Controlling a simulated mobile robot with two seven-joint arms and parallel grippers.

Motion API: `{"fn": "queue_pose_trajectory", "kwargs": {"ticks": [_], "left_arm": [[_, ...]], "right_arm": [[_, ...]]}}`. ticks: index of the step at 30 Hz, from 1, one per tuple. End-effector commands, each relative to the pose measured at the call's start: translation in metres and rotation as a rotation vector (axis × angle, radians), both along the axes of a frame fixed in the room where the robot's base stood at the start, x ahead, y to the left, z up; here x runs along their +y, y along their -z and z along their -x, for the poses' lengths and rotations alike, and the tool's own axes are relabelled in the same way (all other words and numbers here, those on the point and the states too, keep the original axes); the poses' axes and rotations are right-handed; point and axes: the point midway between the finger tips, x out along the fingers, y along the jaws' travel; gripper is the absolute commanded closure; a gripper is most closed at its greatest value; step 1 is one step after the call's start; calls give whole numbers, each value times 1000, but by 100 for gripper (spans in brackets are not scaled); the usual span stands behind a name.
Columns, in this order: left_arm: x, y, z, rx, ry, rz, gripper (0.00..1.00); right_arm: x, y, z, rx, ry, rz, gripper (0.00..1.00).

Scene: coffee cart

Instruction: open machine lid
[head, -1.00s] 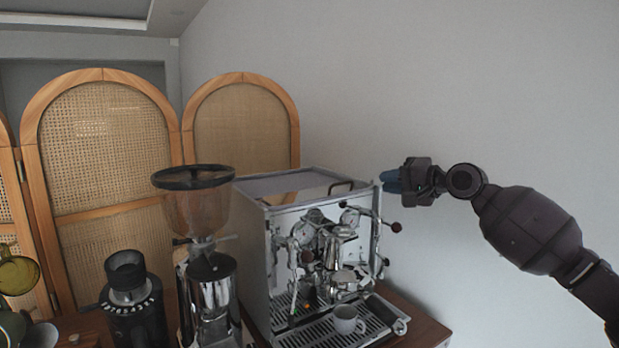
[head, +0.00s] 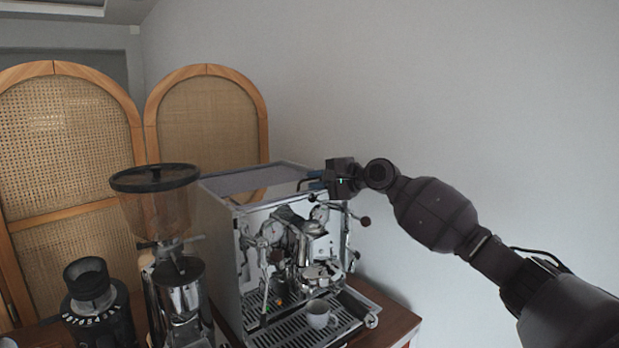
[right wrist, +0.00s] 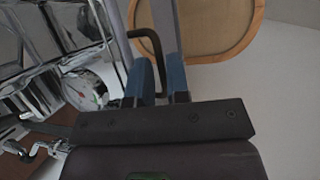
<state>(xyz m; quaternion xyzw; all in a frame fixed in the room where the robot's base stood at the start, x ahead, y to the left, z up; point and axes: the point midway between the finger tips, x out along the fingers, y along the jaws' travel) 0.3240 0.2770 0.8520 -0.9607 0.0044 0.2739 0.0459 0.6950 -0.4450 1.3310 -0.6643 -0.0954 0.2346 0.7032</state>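The espresso machine (head: 222,250) is a boxy steel machine on the wooden cart, with a flat lid (head: 250,182) on top. The lid looks down. A dark bent handle (right wrist: 150,38) stands at the lid's right front; it also shows in the head view (head: 299,186). My right gripper (head: 312,181) is at this handle, coming in from the right. In the right wrist view its two blue fingers (right wrist: 160,82) are apart, and the handle runs down into the gap between them. Whether they touch it I cannot tell. My left gripper is out of view.
A grinder with a clear hopper (head: 158,205) stands left of the machine, and a smaller black grinder (head: 97,305) is further left. A cup (head: 318,314) sits on the drip tray. Rattan screens (head: 205,125) stand behind. The wall on the right is bare.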

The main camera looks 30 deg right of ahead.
Motion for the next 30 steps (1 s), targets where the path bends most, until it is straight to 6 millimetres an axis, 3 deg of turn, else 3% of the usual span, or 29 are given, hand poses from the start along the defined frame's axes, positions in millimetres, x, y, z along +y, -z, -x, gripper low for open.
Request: {"fn": "queue_pose_trajectory", "kwargs": {"ticks": [6,16,20,30], "left_arm": [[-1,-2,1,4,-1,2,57],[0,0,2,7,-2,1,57],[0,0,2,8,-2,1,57],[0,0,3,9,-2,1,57]], "right_arm": [[8,2,-16,-1,0,2,84],[10,4,-19,0,1,2,84],[10,4,-19,0,1,2,100],[10,3,-19,4,1,2,100]]}}
